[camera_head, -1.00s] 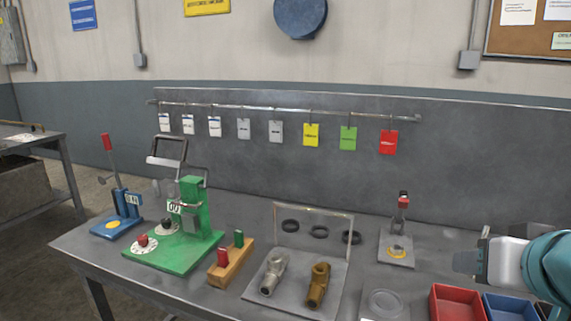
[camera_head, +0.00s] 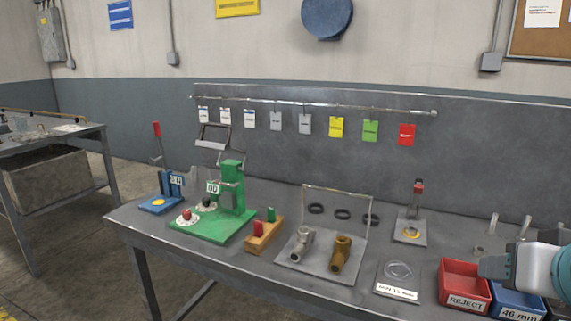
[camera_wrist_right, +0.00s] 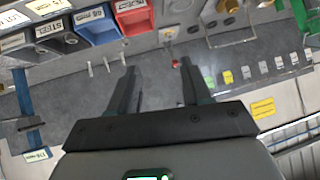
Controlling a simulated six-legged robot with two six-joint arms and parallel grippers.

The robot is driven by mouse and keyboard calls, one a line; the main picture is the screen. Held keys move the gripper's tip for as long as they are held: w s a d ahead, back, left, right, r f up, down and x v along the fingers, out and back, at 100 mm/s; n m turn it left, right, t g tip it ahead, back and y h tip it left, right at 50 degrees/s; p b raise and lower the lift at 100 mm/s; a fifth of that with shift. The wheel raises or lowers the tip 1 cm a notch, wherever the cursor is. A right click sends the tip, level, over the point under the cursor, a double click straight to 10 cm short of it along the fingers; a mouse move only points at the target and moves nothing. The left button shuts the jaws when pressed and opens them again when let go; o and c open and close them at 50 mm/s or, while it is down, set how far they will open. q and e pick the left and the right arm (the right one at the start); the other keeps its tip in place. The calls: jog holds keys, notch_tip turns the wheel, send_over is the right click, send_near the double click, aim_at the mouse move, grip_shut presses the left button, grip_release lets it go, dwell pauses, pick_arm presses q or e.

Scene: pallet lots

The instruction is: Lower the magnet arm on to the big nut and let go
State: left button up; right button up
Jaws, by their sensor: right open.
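A small stand with a red-topped upright (camera_head: 417,190) stands on a grey plate (camera_head: 408,240) at the right of the bench. It looks like the magnet arm, and its red part is raised. A brass-yellow ring (camera_head: 411,233), which may be the big nut, lies on the plate below it. In the right wrist view the red tip (camera_wrist_right: 175,63) shows beyond my fingers. My right gripper (camera_head: 482,267) is open and empty, over the bins to the right of the stand; its two spread fingers show in the wrist view (camera_wrist_right: 158,72). My left gripper is out of view.
A red REJECT bin (camera_head: 465,303) and a blue 46 mm bin (camera_head: 518,307) stand below my right gripper. Upright metal pins (camera_head: 493,222) stand behind it.

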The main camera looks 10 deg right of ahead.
jog(key=w+a+f+n+g+y, duration=0.1)
jog(key=w+a+f+n+y, duration=0.2)
jog(key=f, duration=0.6)
jog(key=w+a+f+g, duration=0.2)
jog(key=w+a+f, duration=0.2)
jog(key=a+f, duration=0.3)
jog(key=w+a+f+n+g+y, duration=0.1)
jog(key=w+a+f+n+y, duration=0.15)
jog(key=f, duration=0.75)
jog(key=s+a+f+g, duration=0.2)
jog(key=a+f, duration=0.1)
jog(key=f, duration=0.6)
jog(key=s+a+f+g, duration=0.1)
jog(key=s+a+f, duration=0.2)
jog(key=f, duration=0.6)
jog(key=s+a+f+m+g+y, duration=0.2)
jog(key=s+a+f+g, duration=0.1)
jog(key=s+f, duration=1.05)
notch_tip(320, 180, up, 20)
jog(key=p, duration=1.9)
jog(key=shift+w+t+p, duration=0.3)
jog(key=shift+w+p, duration=0.05)
jog(key=shift+d+r+h, duration=0.1)
jog(key=shift+r+h, duration=0.05)
jog(key=shift+h, duration=0.1)
jog(key=shift+w, duration=0.1)
